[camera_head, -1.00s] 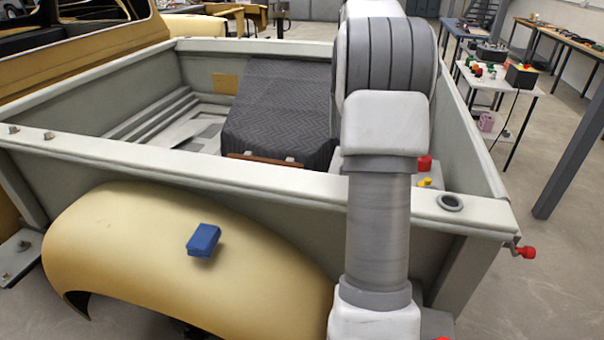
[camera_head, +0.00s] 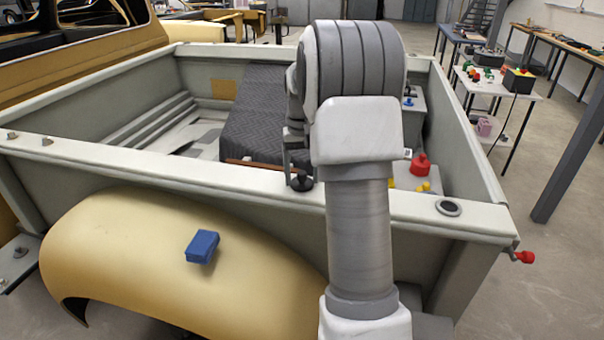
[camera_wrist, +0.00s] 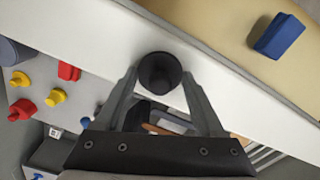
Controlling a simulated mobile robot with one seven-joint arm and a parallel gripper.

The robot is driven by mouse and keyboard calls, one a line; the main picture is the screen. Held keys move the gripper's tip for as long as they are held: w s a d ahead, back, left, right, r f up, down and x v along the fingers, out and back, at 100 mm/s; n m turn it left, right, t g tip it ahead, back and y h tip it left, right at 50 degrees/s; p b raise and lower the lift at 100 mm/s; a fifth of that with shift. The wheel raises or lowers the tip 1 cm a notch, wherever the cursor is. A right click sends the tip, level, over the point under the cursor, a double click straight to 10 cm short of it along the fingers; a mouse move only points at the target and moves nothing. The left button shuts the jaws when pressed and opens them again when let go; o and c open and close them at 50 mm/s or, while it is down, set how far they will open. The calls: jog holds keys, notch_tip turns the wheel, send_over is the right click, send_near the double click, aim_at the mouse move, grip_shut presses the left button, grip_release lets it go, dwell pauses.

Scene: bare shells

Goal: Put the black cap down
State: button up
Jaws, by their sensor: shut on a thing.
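The black cap (camera_wrist: 160,72) is between the two fingertips of my gripper (camera_wrist: 160,80) in the wrist view, and the fingers are shut on it. In the head view my gripper (camera_head: 297,168) hangs to the left of my arm, with the black cap (camera_head: 301,182) at its lower end. The cap is over or at the near rail (camera_head: 240,184) of the truck bed. I cannot tell whether it touches the rail. The rail also shows as a pale band (camera_wrist: 225,98) under the cap in the wrist view.
A blue block (camera_head: 202,246) rests on the tan fender (camera_head: 130,245) in front of the rail. A dark quilted cover (camera_head: 265,110) lies in the bed. Red (camera_head: 420,164) and yellow (camera_head: 423,187) parts sit in the bed's right corner. A dark ring (camera_head: 449,207) is on the rail's right end.

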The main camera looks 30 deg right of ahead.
jog(key=shift+f, duration=0.15)
jog(key=o, duration=1.3)
